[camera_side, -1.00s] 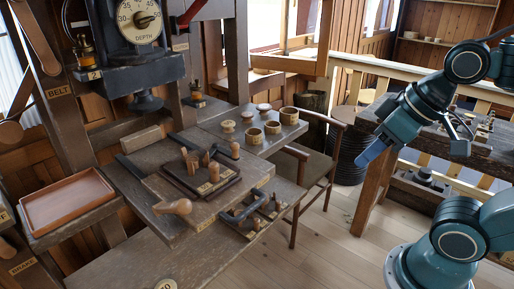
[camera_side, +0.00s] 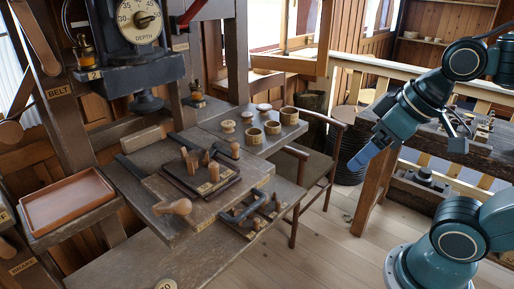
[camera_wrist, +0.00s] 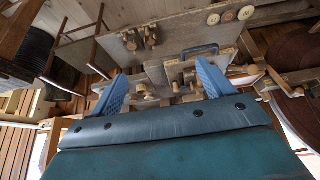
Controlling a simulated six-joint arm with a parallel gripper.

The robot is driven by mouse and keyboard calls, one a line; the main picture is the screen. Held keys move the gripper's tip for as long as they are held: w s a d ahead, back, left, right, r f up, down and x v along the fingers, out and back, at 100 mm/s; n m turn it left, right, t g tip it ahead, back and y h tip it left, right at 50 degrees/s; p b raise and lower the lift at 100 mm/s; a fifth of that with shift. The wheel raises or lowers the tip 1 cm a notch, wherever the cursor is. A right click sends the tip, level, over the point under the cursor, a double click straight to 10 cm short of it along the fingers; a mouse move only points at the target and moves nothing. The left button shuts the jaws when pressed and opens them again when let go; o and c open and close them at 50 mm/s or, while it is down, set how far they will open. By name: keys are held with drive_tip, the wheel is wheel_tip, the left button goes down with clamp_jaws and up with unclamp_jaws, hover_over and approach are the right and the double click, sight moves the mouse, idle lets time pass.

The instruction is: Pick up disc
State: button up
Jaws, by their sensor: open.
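Two low, pale, rounded wooden pieces, a nearer disc-like one (camera_side: 228,126) and a farther one (camera_side: 264,107), sit on the grey bench top in the side view. Which piece is the disc is not clear. My gripper (camera_side: 368,155) hangs in the air to the right of the bench, well apart from these pieces, with its blue fingers pointing down and left. In the wrist view my gripper (camera_wrist: 164,88) shows two blue fingers spread wide with nothing held. Three round pale pieces (camera_wrist: 229,16) show at the top of that view.
Wooden cups (camera_side: 272,127) stand beside the pale pieces. A dark board with upright pegs (camera_side: 200,178), a wooden mallet-like piece (camera_side: 172,207) and a dark handle (camera_side: 240,212) lie nearer. An empty tray (camera_side: 68,201) is at left. A chair (camera_side: 318,170) stands between bench and gripper.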

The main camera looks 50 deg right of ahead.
drive_tip(key=w+d+r+m, duration=0.15)
drive_tip(key=w+r, duration=0.35)
drive_tip(key=w, duration=0.7)
drive_tip(key=m+h, duration=0.2)
drive_tip(key=m, duration=0.1)
hover_over(228, 123)
drive_tip(key=s+a, duration=0.2)
drive_tip(key=s, duration=0.2)
drive_tip(key=shift+t, duration=0.3)
drive_tip(key=shift+s+d+f, duration=0.1)
drive_tip(key=shift+f, duration=4.4)
drive_tip(key=shift+s+d+f, duration=0.1)
drive_tip(key=shift+f, duration=4.4)
drive_tip(key=shift+w+f, duration=0.15)
drive_tip(key=shift+x, duration=2.4)
drive_tip(key=c, duration=1.1)
